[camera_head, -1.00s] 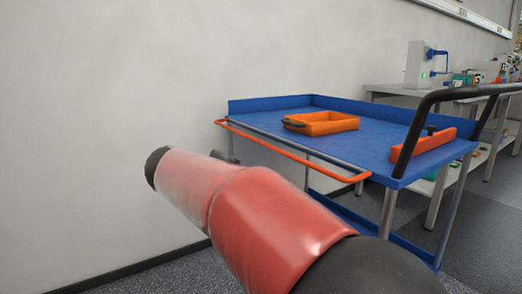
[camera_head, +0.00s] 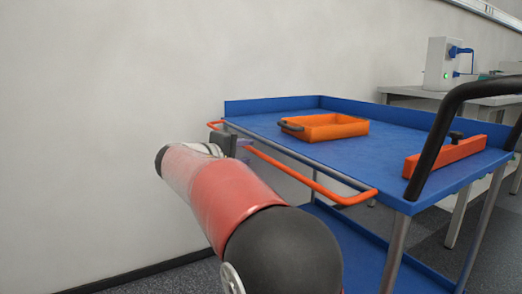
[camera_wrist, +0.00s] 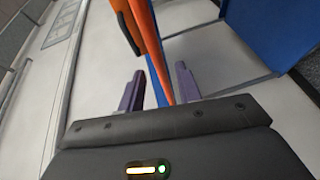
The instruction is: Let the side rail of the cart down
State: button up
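The orange side rail (camera_head: 352,199) runs along the near long side of the blue cart (camera_head: 392,152), just outside a grey bar at deck height. It still stands out level beside the deck. My gripper (camera_head: 236,143) is at the far left part of the rail, its dark body partly behind my red arm. In the wrist view, my gripper (camera_wrist: 158,86) has its two purple fingers apart. The orange rail (camera_wrist: 150,40) passes through the gap between them, with space on both sides, and no grip on it shows.
An orange tray (camera_head: 324,127) lies on the cart deck. An orange block (camera_head: 444,157) with a black knob sits near the black push handle (camera_head: 440,125). A bench with a grey device (camera_head: 445,63) stands behind. The wall is close on the left.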

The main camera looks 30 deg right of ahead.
aim_at(251, 151)
jog(key=x, duration=0.5)
jog(key=shift+w+d, duration=0.1)
jog(key=shift+d, duration=0.2)
jog(key=shift+f, duration=0.1)
grip_shut()
